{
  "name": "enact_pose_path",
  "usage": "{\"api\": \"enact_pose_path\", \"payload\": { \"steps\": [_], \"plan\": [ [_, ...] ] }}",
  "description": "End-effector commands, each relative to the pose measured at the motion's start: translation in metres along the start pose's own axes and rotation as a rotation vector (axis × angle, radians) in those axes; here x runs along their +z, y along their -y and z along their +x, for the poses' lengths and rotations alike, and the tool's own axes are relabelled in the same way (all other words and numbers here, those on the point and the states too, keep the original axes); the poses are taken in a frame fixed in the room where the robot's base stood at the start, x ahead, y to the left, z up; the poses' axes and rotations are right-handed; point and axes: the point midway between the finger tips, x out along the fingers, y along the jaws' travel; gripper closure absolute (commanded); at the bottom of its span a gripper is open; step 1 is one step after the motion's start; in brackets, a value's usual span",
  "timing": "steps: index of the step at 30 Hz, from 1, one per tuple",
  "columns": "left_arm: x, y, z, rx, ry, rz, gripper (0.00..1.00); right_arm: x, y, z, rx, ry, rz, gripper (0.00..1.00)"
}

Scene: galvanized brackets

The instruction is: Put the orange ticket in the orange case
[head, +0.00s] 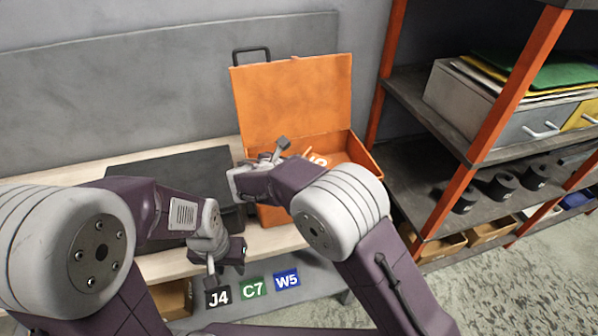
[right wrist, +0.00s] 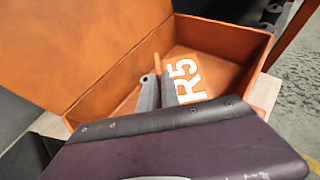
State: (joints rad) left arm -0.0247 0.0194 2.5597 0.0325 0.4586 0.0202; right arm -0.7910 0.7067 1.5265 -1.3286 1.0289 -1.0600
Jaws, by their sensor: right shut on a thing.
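The orange case (head: 292,100) stands open on the bench with its lid raised at the back. It also fills much of the right wrist view (right wrist: 100,50). In the head view the ticket's lettering (head: 317,159) shows past my right gripper (head: 278,152), and my wrist hides part of the case. My left gripper (head: 227,268) hangs empty in front of the bench, fingers apart.
A dark flat case (head: 170,165) lies on the pale bench (head: 50,168) left of the orange case. Black J4 (head: 218,297), green C7 (head: 252,289) and blue W5 (head: 286,280) labels sit at the front below. An orange-posted shelf rack (head: 505,90) stands at right.

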Motion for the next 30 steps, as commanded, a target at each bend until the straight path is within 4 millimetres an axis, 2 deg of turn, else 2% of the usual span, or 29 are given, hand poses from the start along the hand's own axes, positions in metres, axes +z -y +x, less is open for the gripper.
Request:
{"api": "enact_pose_path", "payload": {
  "steps": [2, 7, 15, 21, 30],
  "plan": [
    [0.0, 0.0, 0.0, 0.0, 0.0, 0.0, 0.64, -0.001, -0.003, 0.007, -0.002, 0.0, 0.001, 1.0],
    [0.0, 0.0, 0.001, 0.0, 0.0, 0.0, 0.64, -0.002, -0.004, 0.011, -0.001, 0.001, 0.0, 1.0],
    [0.001, 0.0, 0.011, 0.0, 0.0, 0.0, 0.64, -0.037, -0.004, 0.029, 0.0, 0.0, -0.002, 1.0],
    [0.001, 0.0, 0.01, 0.0, 0.0, 0.0, 0.64, -0.036, -0.004, 0.028, 0.0, 0.001, 0.0, 1.0],
    [0.002, 0.0, 0.015, 0.0, 0.0, 0.0, 0.64, -0.045, -0.004, 0.033, -0.001, -0.001, -0.001, 1.0]
  ]
}}
